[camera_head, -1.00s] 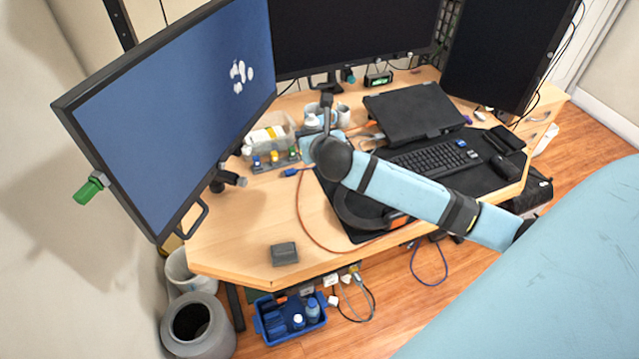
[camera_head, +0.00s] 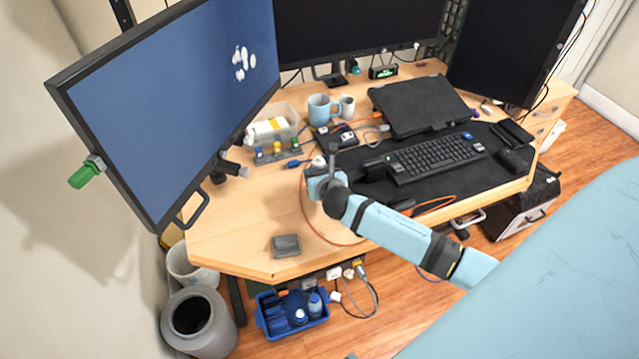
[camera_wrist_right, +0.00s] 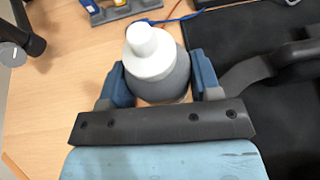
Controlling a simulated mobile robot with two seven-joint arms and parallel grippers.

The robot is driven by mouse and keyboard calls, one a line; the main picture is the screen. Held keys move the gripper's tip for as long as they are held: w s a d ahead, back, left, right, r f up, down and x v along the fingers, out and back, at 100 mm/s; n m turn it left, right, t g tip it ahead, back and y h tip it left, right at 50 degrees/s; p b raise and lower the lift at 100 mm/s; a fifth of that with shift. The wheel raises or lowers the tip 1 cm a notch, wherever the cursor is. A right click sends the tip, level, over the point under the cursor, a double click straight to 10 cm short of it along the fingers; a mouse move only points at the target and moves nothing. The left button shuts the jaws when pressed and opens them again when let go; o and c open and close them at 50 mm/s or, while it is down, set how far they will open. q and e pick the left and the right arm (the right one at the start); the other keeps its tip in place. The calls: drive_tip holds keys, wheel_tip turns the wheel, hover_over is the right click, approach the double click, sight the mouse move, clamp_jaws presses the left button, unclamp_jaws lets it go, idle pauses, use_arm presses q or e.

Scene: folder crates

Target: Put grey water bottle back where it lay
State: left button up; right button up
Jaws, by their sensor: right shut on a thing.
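The grey water bottle (camera_wrist_right: 170,78) has a white cap and stands roughly upright between the blue fingers of my right gripper (camera_wrist_right: 158,72) in the right wrist view. The fingers are shut on its sides. In the head view the bottle's white cap (camera_head: 318,162) shows just beyond my right gripper (camera_head: 320,180), which hides most of the body. The bottle is over the wooden desk (camera_head: 240,215), left of the black desk mat. I cannot tell whether its base touches the desk. My left gripper is not in view.
A blue crate (camera_head: 262,322) with bottles sits on the floor below the desk's front edge. A small grey box (camera_head: 286,246) lies near that edge. A keyboard (camera_head: 435,158), a blue mug (camera_head: 322,108) and a clear bin (camera_head: 292,115) stand nearby. The front-left desktop is mostly clear.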

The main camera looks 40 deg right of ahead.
wheel_tip(320, 180, down, 3)
drive_tip(key=shift+b, duration=0.3)
drive_tip(key=shift+f, duration=0.25)
drive_tip(key=shift+f, duration=0.1)
drive_tip(key=o, duration=1)
